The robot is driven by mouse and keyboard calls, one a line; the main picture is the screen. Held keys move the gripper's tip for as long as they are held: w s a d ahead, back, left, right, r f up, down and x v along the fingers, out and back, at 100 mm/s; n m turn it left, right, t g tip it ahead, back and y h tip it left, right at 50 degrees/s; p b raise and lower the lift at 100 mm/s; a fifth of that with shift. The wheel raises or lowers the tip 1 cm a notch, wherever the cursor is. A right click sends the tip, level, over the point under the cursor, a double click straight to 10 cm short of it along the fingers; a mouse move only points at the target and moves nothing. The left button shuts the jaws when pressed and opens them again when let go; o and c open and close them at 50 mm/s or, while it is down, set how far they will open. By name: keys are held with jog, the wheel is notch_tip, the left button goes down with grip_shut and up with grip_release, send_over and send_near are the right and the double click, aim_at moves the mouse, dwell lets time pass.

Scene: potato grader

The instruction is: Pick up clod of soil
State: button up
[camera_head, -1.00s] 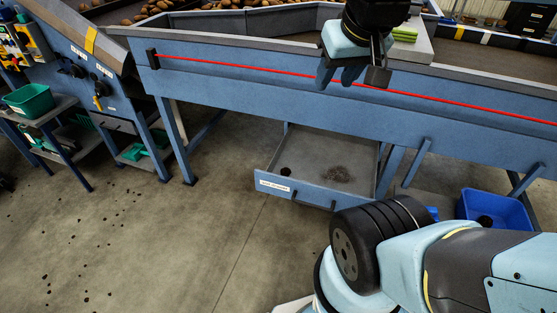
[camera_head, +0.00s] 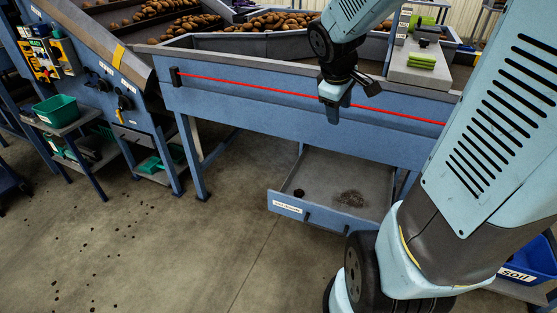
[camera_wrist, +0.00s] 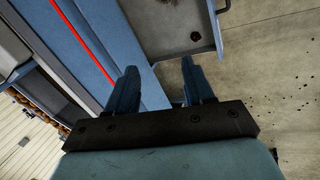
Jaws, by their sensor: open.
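A small dark clod of soil (camera_head: 299,193) lies in the left part of the open drawer (camera_head: 322,170) under the blue machine table. It also shows near the top of the wrist view (camera_wrist: 195,36), on the drawer's grey floor. My gripper (camera_head: 335,112) hangs in front of the table's blue side, above the drawer and apart from the clod. In the wrist view its two blue fingers (camera_wrist: 159,66) are spread with nothing between them.
A blue bin labelled soil (camera_head: 520,262) is at the lower right, partly behind my arm. The blue table (camera_head: 250,95) has a red line along its side. Another dark lump (camera_head: 424,43) sits on the grey ledge. Open floor lies left.

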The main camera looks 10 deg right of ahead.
jog(key=w+d+f+n+g, duration=0.1)
jog(key=w+f+n, duration=0.65)
jog(key=f, duration=0.55)
jog(key=n+g+y, duration=0.1)
jog(key=n+y, duration=0.3)
jog(key=n, duration=0.3)
send_over(300, 191)
jog(key=shift+w+d+f, duration=0.1)
jog(key=shift+d+f, duration=0.1)
jog(key=shift+f, duration=5.9)
jog(key=shift+d+f, duration=0.2)
jog(key=shift+f, duration=5.9)
jog(key=shift+a+f, duration=0.2)
jog(key=shift+f, duration=0.5)
jog(key=shift+a+f, duration=0.15)
jog(key=shift+f, duration=0.5)
jog(key=shift+f, duration=0.15)
jog(key=shift+a+f, duration=0.1)
jog(key=shift+f, duration=1)
jog(key=c, duration=0.8)
jog(key=shift+r, duration=0.15)
